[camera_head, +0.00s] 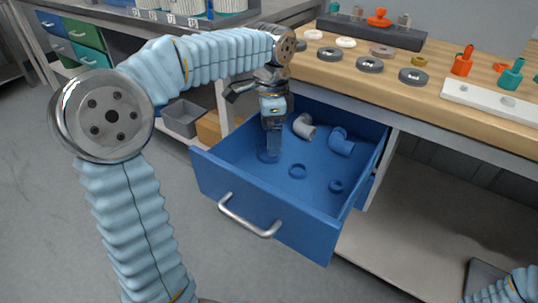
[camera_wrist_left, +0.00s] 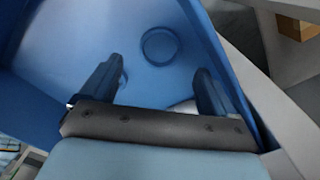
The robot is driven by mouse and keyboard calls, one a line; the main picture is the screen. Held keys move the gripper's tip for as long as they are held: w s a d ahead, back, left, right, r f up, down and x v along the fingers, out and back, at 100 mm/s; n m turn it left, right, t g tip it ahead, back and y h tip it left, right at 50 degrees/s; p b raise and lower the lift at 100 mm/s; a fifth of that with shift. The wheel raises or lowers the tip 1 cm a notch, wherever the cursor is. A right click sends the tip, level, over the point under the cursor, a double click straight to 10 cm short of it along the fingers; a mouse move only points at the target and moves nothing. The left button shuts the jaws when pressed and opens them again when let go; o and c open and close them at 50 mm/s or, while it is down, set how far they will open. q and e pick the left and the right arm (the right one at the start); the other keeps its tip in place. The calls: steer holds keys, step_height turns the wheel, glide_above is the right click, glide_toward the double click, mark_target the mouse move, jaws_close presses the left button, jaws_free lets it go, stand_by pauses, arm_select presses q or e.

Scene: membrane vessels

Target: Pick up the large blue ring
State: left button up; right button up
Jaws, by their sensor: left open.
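A large blue ring (camera_head: 268,160) lies flat on the floor of the open blue drawer (camera_head: 238,196), near its left side. My left gripper (camera_head: 273,148) points down into the drawer right above this ring and partly covers it. In the left wrist view a blue ring (camera_wrist_left: 145,55) lies ahead of and between the two spread fingertips (camera_wrist_left: 160,68). The left gripper is open with nothing between its fingers. Whether the fingertips touch the ring cannot be told. My right gripper is not in view.
The drawer walls surround the gripper. The wooden worktop (camera_head: 430,100) with several parts overhangs behind.

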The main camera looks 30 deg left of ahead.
arm_select(q)
step_height(320, 180, down, 4)
steer(key=shift+s+f, duration=0.1)
steer(key=shift+f, duration=0.05)
steer(key=c, duration=1.1)
steer(key=shift+r, duration=0.35)
step_height(320, 180, up, 2)
steer(key=shift+r, duration=0.1)
steer(key=s+d+r+p, duration=0.1)
steer(key=s+d+r, duration=0.2)
steer(key=r, duration=0.1)
steer(key=s+d+r+p, duration=0.2)
steer(key=d+r, duration=0.2)
steer(key=r, duration=0.1)
steer(key=s+d+r+p, duration=0.1)
steer(key=s+d+r, duration=0.2)
steer(key=d+r, duration=0.1)
steer(key=shift+s+r+p, duration=0.35)
steer(key=shift+r+p, duration=0.05)
steer(key=shift+r, duration=0.2)
